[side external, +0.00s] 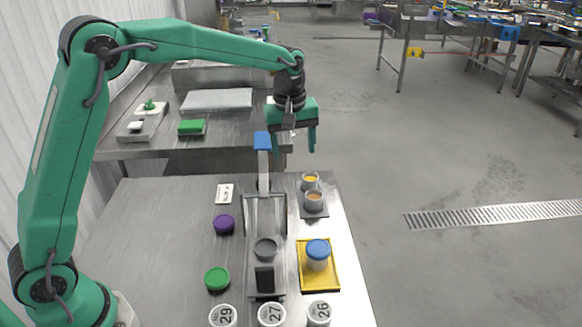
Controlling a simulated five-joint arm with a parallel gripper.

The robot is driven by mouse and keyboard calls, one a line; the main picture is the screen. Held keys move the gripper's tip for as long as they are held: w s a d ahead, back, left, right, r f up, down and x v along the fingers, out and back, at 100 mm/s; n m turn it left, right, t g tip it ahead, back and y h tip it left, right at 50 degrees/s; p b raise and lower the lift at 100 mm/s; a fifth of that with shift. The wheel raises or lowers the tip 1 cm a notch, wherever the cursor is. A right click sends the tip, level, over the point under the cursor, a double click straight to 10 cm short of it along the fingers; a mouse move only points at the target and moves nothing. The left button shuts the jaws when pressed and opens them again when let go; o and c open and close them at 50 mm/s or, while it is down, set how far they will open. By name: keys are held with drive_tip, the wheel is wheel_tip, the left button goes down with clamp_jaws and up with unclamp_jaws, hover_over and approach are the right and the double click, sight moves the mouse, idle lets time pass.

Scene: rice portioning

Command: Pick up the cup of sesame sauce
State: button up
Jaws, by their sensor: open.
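A small cup with tan contents (314,202), which looks like the sesame sauce, stands upright on a dark mat (318,215) near the table's right edge. A similar cup with yellow-orange contents (311,179) stands just behind it. My gripper (296,150) is open and empty, pointing down with its two green fingers apart.
A metal frame with a blue top (262,140) stands left of the cups, with a grey bowl (265,248) at its base. A yellow tray (334,284) holds a blue-lidded jar (317,256). Purple (224,224) and green (216,278) lids lie left; numbered white lids line the front.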

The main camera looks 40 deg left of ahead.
sight(313, 195)
drive_tip(key=shift+w+d+f+n+g, duration=0.2)
drive_tip(key=shift+w+d+f+n, duration=0.5)
drive_tip(key=shift+f, duration=1.35)
drive_tip(key=shift+w+d+f+n+g, duration=0.1)
drive_tip(key=shift+w+f+n+g, duration=0.2)
drive_tip(key=shift+w+f, duration=1.35)
drive_tip(key=shift+w+d+f+n+g, duration=0.1)
drive_tip(key=shift+w+d+f+n, duration=0.35)
drive_tip(key=shift+f, duration=2)
drive_tip(key=shift+w+a, duration=0.1)
drive_tip(key=shift+a, duration=0.05)
drive_tip(key=shift+f, duration=2.55)
drive_tip(key=shift+c, duration=0.3)
drive_tip(key=c, duration=1)
